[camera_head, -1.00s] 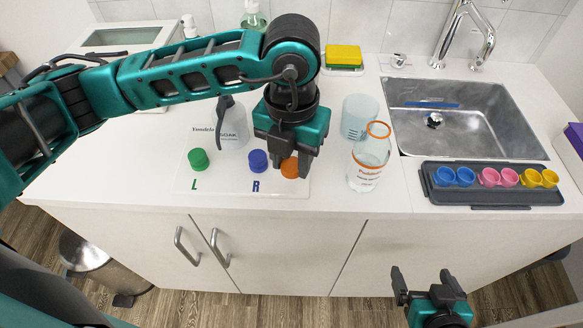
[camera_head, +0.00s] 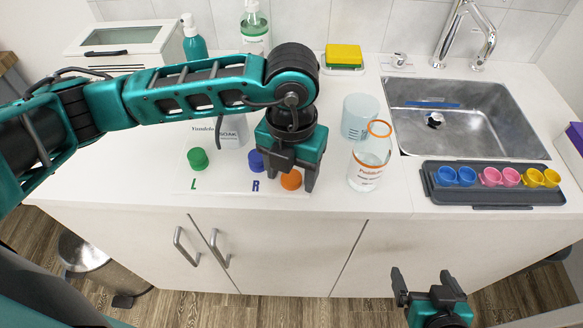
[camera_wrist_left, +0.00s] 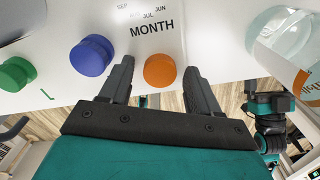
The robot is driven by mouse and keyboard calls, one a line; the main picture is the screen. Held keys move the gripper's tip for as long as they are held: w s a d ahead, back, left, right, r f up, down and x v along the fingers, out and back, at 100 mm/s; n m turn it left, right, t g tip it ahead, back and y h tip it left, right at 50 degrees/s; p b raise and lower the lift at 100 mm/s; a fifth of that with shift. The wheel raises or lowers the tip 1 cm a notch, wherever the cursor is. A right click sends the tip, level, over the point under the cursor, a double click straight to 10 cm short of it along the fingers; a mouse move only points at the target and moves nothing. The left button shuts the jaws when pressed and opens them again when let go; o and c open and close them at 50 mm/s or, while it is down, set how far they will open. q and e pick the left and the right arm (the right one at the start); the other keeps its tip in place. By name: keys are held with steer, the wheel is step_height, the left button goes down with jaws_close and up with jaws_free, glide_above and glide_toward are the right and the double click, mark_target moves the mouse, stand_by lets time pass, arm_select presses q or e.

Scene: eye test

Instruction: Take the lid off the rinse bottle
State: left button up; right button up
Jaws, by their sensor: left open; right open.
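A clear bottle (camera_head: 368,172) with an orange ring (camera_head: 380,128) at its top and orange print stands right of my left gripper; I cannot read "rinse" on it. It also shows at the right of the left wrist view (camera_wrist_left: 284,42). An orange lid (camera_head: 291,180) lies on a pale printed mat (camera_head: 222,182). My left gripper (camera_head: 292,183) is open, pointing down, with its fingers on either side of the orange lid (camera_wrist_left: 160,70). My right gripper (camera_head: 422,277) is open and empty in front of the counter, low down.
A green lid (camera_head: 198,159) and a blue lid (camera_head: 256,161) lie left of the orange one. A bluish cup (camera_head: 359,116) stands behind the clear bottle. A tray (camera_head: 493,196) of small cups sits before the sink (camera_head: 470,118).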

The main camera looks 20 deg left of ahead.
mark_target(292, 177)
arm_select(q)
steer(key=shift+r, duration=0.5)
step_height(292, 177, up, 11)
steer(key=shift+r, duration=0.15)
